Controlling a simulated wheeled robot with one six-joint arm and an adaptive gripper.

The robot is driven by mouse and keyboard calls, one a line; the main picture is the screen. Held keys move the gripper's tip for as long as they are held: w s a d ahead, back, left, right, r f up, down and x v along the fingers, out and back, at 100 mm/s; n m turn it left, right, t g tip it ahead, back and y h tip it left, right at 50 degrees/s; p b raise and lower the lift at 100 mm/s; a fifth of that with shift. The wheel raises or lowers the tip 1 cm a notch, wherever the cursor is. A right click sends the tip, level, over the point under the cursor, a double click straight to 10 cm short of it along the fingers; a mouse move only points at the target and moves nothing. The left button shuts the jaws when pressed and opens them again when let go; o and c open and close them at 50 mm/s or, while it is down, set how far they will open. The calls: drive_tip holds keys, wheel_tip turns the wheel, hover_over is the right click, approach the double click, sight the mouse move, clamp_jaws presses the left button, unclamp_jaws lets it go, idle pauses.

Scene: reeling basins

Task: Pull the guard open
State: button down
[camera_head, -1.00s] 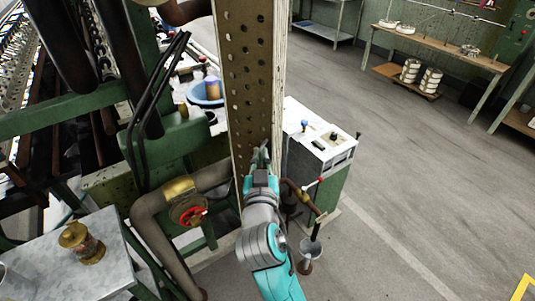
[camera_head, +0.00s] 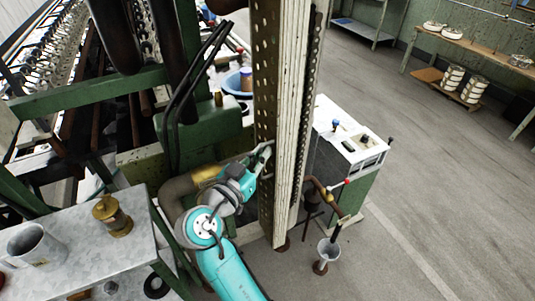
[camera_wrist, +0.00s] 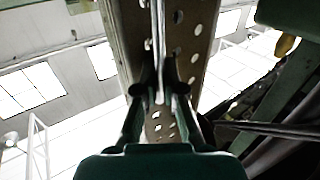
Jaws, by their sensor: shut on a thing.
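The guard (camera_head: 265,95) is a tall, perforated, worn cream-coloured metal panel standing upright in the middle of the head view. I see it at a steep angle, with its pale edge toward me. My gripper (camera_head: 261,158) reaches it from the left at its lower part. In the wrist view the guard (camera_wrist: 196,35) rises behind my gripper (camera_wrist: 160,97), whose fingers are shut on a thin upright bar, seemingly the guard's handle (camera_wrist: 158,45). The grip itself is small and partly hidden in the head view.
A grey metal table (camera_head: 95,245) with a brass fitting (camera_head: 112,216) and a mug (camera_head: 35,246) stands at lower left, close to my arm. A green-and-white cabinet (camera_head: 350,150) and a metal cup (camera_head: 328,248) on a stand are right of the guard. Open floor (camera_head: 450,170) lies farther right.

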drive_tip(key=shift+a, duration=0.2)
idle(0.3)
drive_tip(key=c, duration=1.3)
unclamp_jaws()
drive_tip(key=v, duration=1.2)
drive_tip(key=shift+d, duration=0.1)
drive_tip(key=shift+f, duration=0.1)
